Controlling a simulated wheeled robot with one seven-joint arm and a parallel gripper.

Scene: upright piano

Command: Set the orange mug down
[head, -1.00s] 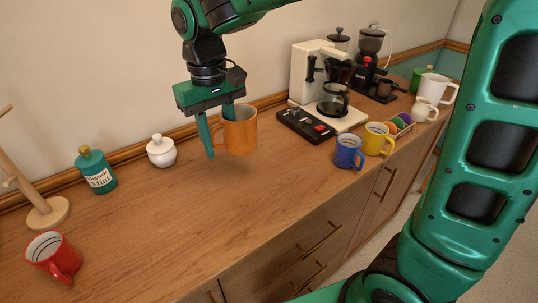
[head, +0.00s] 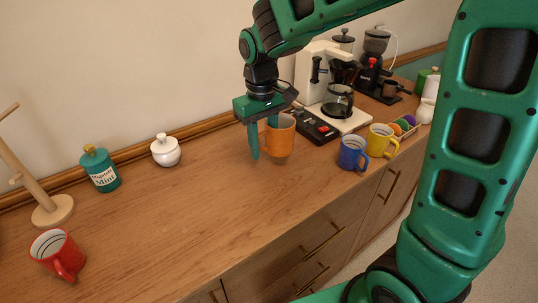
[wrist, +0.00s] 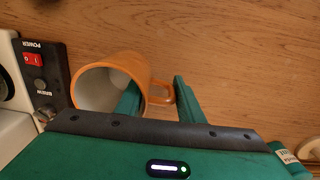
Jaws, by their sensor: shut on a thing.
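The orange mug (head: 284,141) is upright in my gripper (head: 262,143), over the wooden countertop near the coffee machine. In the wrist view the mug (wrist: 143,68) shows its pale inside and its handle. One finger of my gripper (wrist: 158,90) reaches inside the mug and the other is outside, on the handle side. The gripper is shut on the mug's wall and handle side. A dark shadow lies just under the mug; I cannot tell whether its base touches the countertop (head: 205,205).
The white coffee machine (head: 312,75) and a black control box (head: 318,127) stand close to the mug's right. A blue mug (head: 352,154) and yellow mug (head: 380,141) stand further right. The middle countertop is clear.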

